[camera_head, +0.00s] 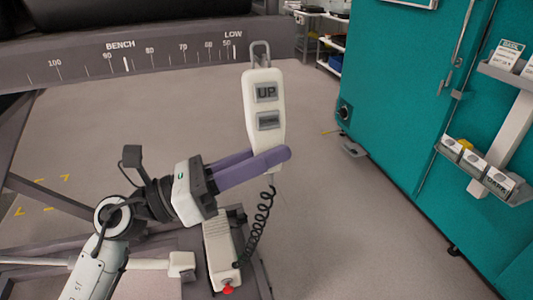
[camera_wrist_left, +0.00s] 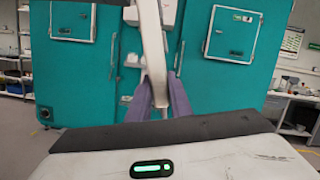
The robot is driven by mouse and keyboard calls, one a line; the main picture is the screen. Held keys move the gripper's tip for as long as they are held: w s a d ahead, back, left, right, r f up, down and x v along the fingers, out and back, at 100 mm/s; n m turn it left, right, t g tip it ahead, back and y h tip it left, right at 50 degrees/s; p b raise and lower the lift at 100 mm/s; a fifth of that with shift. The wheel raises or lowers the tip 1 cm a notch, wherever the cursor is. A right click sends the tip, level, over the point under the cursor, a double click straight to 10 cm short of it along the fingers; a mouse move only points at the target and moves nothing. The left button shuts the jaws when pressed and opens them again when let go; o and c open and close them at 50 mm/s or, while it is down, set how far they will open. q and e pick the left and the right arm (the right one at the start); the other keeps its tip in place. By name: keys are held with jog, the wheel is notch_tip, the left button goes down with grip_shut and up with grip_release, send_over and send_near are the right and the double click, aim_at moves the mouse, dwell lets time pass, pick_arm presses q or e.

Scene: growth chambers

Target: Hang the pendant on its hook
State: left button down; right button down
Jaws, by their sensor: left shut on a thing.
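The pendant (camera_head: 262,107) is a cream handset with an UP button, a second grey button below it and a metal loop (camera_head: 260,48) on top. My left gripper (camera_head: 266,160) has its purple fingers shut on the pendant's lower end and holds it nearly upright above the floor. A dark coiled cable (camera_head: 262,208) runs from it down to a pale box (camera_head: 220,250) with a red button. In the left wrist view, the pendant (camera_wrist_left: 151,45) shows edge-on between the fingers. The loop overlaps the bench beam in the picture; I cannot make out a hook. My right gripper is out of view.
The grey bench beam (camera_head: 150,58) with a height scale crosses the upper left. A teal chamber (camera_head: 400,90) stands at the right, with white racks (camera_head: 510,120) holding small labelled boxes. Open floor (camera_head: 340,220) lies between them. A shelf cart (camera_head: 325,40) stands far back.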

pick_arm(q)
jog(key=shift+f, duration=0.15)
jog(key=shift+f+b, duration=0.8)
jog(key=shift+b, duration=0.05)
jog(key=c, duration=1.5)
grip_release()
jog(key=shift+c, duration=0.2)
jog(key=shift+o, duration=0.3)
jog(key=shift+o, duration=1)
